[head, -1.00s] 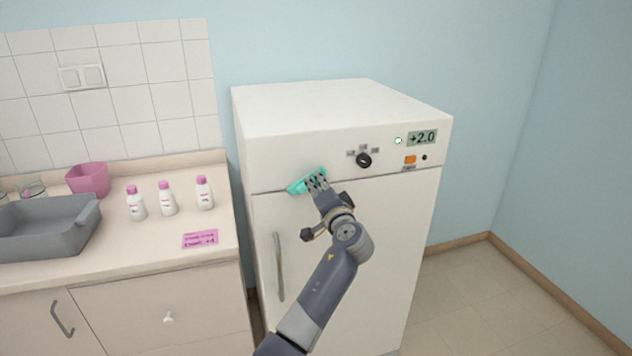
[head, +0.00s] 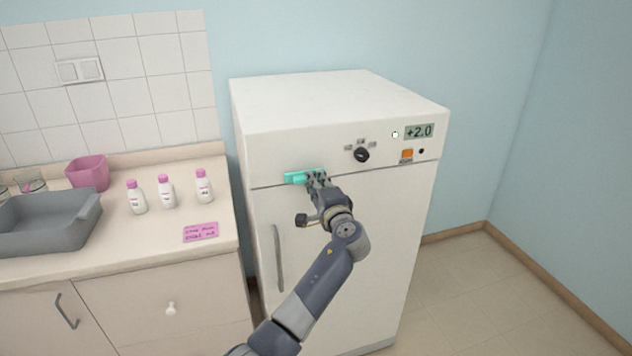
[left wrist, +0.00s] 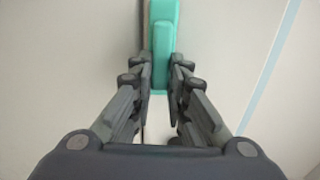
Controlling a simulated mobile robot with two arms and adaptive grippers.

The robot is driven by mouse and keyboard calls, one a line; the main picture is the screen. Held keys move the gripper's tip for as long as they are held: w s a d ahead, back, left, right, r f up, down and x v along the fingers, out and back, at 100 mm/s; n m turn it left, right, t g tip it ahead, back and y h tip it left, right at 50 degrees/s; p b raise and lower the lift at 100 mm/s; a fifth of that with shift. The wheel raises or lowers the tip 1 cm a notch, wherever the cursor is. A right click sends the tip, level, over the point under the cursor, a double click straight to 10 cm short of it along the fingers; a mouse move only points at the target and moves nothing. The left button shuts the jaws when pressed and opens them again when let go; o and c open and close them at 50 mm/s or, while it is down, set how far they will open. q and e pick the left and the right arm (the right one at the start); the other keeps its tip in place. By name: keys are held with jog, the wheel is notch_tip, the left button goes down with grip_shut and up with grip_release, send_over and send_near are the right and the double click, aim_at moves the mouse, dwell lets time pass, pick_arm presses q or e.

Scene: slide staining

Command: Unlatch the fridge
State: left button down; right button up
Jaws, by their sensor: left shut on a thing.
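The white fridge (head: 345,230) stands against the blue wall with its door closed. A teal latch (head: 297,177) sits at the top left of the door, by the seam under the control panel, and lies about level. My left gripper (head: 316,178) is at the right end of the latch and is shut on it. In the left wrist view the teal latch (left wrist: 164,45) runs between the two fingers of my left gripper (left wrist: 161,92). The fingers hide part of the latch in the head view. My right gripper is not in view.
The door has a grey vertical handle (head: 278,258). The panel above has a black knob (head: 361,155), an orange switch (head: 407,155) and a display (head: 419,131). A counter on the left holds several bottles, a grey tray (head: 60,240) and a pink label (head: 201,232). Floor is clear at right.

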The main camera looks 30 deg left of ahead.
pick_arm(q)
jog(key=shift+f, duration=0.1)
jog(key=c, duration=1.6)
grip_release()
jog(key=shift+o, duration=0.2)
jog(key=v, duration=1.2)
